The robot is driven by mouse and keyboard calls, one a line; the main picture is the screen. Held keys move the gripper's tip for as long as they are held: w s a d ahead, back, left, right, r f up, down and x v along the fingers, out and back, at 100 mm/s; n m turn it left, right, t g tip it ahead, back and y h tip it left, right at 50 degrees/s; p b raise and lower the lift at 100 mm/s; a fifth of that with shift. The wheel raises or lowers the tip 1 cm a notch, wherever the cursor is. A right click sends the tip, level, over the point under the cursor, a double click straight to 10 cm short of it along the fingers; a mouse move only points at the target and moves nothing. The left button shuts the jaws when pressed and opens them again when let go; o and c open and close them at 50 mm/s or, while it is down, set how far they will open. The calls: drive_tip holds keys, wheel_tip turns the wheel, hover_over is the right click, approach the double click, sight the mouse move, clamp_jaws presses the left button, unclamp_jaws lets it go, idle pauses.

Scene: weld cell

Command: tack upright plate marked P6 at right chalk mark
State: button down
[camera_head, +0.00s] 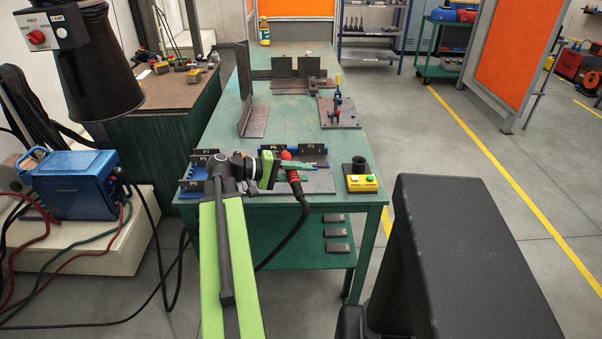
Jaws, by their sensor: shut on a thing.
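My gripper (298,167) is at the front of the green table, its green fingers shut on a red and black welding torch (294,181). A black cable hangs from the torch over the table's front edge. Small dark plates stand in blue-edged racks, one left (199,161) and one right (310,151) of my gripper. Their white labels are too small to read surely, so I cannot tell which is P6. My arm and gripper partly hide the racks. I can make out no chalk mark.
A tall dark upright (243,90) and dark plates (283,67) stand farther back on the table (290,110). A clamp fixture (338,112) is at right. A blue welding machine (75,188) is at left.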

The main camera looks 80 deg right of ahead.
drive_tip(key=shift+w+d+f+b, duration=0.1)
drive_tip(key=shift+d+f+b, duration=0.75)
drive_tip(key=shift+f+b, duration=0.15)
drive_tip(key=shift+w, duration=0.55)
idle(0.9)
drive_tip(key=shift+a+r, duration=0.1)
drive_tip(key=a+r+p, duration=0.1)
drive_tip(key=r+p, duration=0.1)
drive_tip(key=a+r+p, duration=0.2)
drive_tip(key=shift+s+a, duration=0.2)
drive_tip(key=shift+f, duration=0.15)
wheel_tip(320, 180, up, 6)
drive_tip(key=p, duration=0.6)
drive_tip(key=shift+d, duration=0.1)
